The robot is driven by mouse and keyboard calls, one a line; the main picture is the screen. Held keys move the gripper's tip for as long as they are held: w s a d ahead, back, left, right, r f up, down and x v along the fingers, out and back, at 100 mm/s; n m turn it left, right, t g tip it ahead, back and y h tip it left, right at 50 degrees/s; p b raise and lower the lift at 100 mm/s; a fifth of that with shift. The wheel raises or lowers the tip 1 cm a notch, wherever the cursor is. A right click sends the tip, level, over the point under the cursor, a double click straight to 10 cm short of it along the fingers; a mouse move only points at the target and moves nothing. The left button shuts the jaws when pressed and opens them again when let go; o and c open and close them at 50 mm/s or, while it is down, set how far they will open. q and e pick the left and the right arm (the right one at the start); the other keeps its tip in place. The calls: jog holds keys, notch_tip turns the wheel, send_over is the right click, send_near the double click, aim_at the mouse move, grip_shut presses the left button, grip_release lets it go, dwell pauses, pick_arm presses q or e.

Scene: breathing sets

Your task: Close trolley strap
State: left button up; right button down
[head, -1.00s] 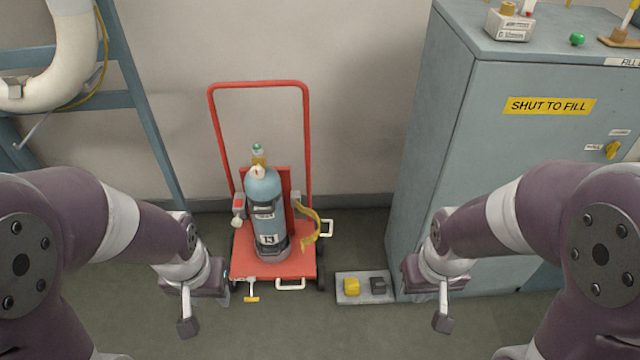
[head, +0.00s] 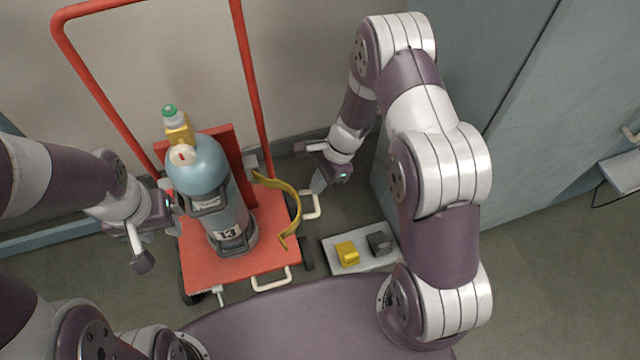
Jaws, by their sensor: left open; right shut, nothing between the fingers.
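The red trolley (head: 262,262) carries a blue-grey gas cylinder (head: 205,180) standing on its plate, marked 13. The yellow strap (head: 295,205) hangs from a bracket on the right of the trolley back. It curves out and down, its free end loose beside the cylinder, not across it. The left-side fitting cannot be made out behind my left gripper and the cylinder. My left gripper (head: 142,260) is open and empty, low at the trolley's left side.
A light tray (head: 372,263) with a yellow block (head: 347,253) and a dark block (head: 379,243) lies on the floor right of the trolley. A white handle (head: 312,205) stands out at the trolley's right. The blue-grey cabinet (head: 480,60) is close behind my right arm.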

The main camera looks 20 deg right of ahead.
pick_arm(q)
notch_tip(320, 180, down, 2)
jog(key=shift+w+f+b, duration=0.1)
jog(key=shift+f+b, duration=0.1)
jog(key=shift+b, duration=0.65)
pick_arm(e)
jog(key=x, duration=0.6)
pick_arm(q)
jog(key=shift+f, duration=0.1)
